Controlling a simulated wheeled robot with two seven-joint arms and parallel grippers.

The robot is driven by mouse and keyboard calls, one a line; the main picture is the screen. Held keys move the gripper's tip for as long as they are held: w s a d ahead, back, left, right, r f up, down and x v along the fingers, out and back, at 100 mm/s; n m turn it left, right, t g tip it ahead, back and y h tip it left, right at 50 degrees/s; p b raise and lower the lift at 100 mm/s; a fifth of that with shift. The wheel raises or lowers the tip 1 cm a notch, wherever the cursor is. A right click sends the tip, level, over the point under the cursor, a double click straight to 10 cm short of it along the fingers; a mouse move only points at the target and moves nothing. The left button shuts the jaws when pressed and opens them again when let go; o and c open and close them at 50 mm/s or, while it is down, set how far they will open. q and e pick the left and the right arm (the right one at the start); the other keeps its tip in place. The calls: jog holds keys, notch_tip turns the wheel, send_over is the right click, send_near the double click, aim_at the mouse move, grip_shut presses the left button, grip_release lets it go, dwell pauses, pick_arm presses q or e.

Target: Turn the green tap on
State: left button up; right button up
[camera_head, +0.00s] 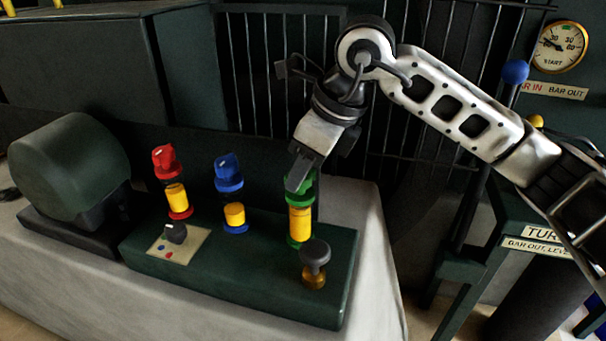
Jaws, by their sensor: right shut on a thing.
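The green tap (300,222) stands at the right end of the dark green box (255,281), with a yellow middle section between green parts. My right gripper (301,176) reaches down onto its top from above and is shut on it, covering the tap's handle. How far the handle is turned is hidden. The red tap (166,165) and the blue tap (228,172) stand upright to its left on the same box. My left gripper does not show.
A dark knob on a brass stem (315,256) stands close in front of the green tap. A small black knob (175,233) sits on a pale plate. A dark green drum (70,170) is at left. A blue-topped lever (514,73) and a gauge (559,47) are at right.

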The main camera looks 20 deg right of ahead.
jog(key=n+g, duration=0.1)
jog(key=n, duration=0.1)
jog(key=shift+w+n+y, duration=0.1)
jog(key=shift+n+y, duration=0.2)
jog(key=shift+n, duration=0.1)
jog(key=n, duration=0.2)
jog(key=n+g, duration=0.1)
jog(key=n, duration=0.1)
jog(key=shift+w+d+r+g, duration=0.1)
jog(key=shift+g, duration=0.2)
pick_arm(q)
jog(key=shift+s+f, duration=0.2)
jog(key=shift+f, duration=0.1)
pick_arm(e)
jog(key=shift+n+g, duration=0.6)
jog(key=shift+n, duration=1)
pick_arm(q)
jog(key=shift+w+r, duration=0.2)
pick_arm(e)
jog(key=o, duration=1)
pick_arm(q)
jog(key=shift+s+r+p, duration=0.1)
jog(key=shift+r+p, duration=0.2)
jog(key=shift+p, duration=0.75)
pick_arm(e)
jog(key=v, duration=1.6)
